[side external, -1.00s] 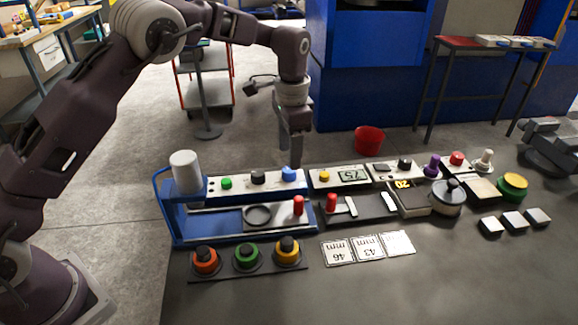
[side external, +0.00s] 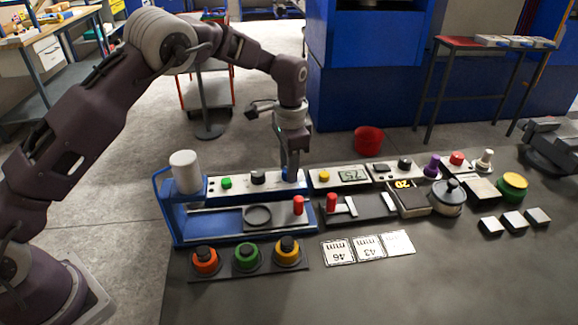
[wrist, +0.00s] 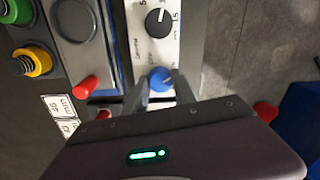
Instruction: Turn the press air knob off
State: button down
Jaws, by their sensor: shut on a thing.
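The blue knob (wrist: 160,79) sits at the end of the press's light control panel, beside a black knob (wrist: 158,22) with a printed scale. In the side view the blue knob (side external: 288,175) is mostly hidden behind my fingers. My gripper (side external: 291,170) points straight down onto it from above. In the wrist view the two fingers of my gripper (wrist: 161,84) stand on either side of the blue knob, shut on it. The blue press frame (side external: 180,225) carries the panel. Which way the knob is set cannot be read.
A green button (side external: 226,183) and the black knob (side external: 258,177) are left of my gripper. A red-handled lever (side external: 298,205) stands close in front. A panel with a digital display (side external: 352,175) is to the right. A red bucket (side external: 369,140) stands behind.

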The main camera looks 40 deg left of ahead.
jog(key=n, duration=0.4)
jog(key=shift+n, duration=0.4)
jog(key=n, duration=0.4)
jog(key=shift+w+n+g, duration=0.1)
jog(key=shift+n+g, duration=0.2)
jog(key=n, duration=0.4)
jog(key=shift+n, duration=2.3)
jog(key=c, duration=1)
grip_release()
jog(key=shift+c, duration=0.2)
